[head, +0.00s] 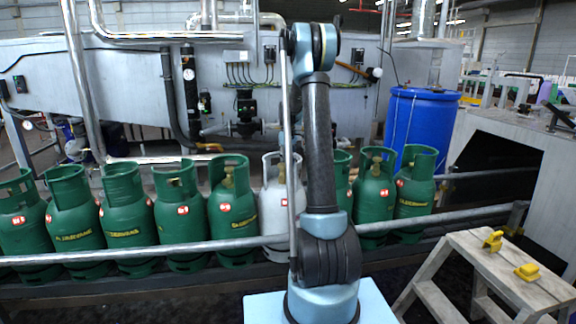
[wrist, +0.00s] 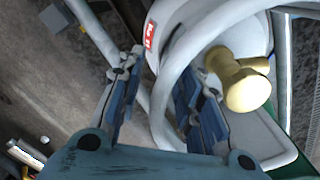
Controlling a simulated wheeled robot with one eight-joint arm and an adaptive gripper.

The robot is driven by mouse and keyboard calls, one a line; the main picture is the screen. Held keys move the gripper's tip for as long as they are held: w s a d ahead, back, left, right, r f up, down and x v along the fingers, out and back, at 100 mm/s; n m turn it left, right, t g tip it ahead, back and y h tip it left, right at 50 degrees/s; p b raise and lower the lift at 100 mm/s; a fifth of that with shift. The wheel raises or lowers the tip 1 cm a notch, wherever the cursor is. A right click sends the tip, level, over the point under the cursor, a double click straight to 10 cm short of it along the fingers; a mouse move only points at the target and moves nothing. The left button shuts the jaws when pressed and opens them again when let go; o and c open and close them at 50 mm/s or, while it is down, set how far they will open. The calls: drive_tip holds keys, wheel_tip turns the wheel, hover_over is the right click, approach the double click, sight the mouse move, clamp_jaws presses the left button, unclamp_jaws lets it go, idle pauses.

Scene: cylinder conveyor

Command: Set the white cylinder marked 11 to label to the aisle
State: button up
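The white cylinder (head: 273,205) stands upright in the row of green cylinders, partly hidden behind my arm in the head view. In the wrist view I look down on the white cylinder (wrist: 215,30), with its brass valve (wrist: 243,83) to the right. A red label (wrist: 150,35) with white print sits on its upper left side; the print is too small to read surely. My gripper (wrist: 162,68) is open, its two blue fingers spread on either side of the white collar tube. A gap shows beside the tube. In the head view the gripper is hidden.
Several green cylinders (head: 125,215) stand close on both sides, behind a front rail (head: 130,254). A second rail (head: 470,174) runs behind. A blue drum (head: 415,120) stands at the back right, and a wooden step stool (head: 490,265) at the front right.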

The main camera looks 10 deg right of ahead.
drive_tip(key=shift+f, duration=0.15)
drive_tip(key=shift+c, duration=0.6)
clamp_jaws()
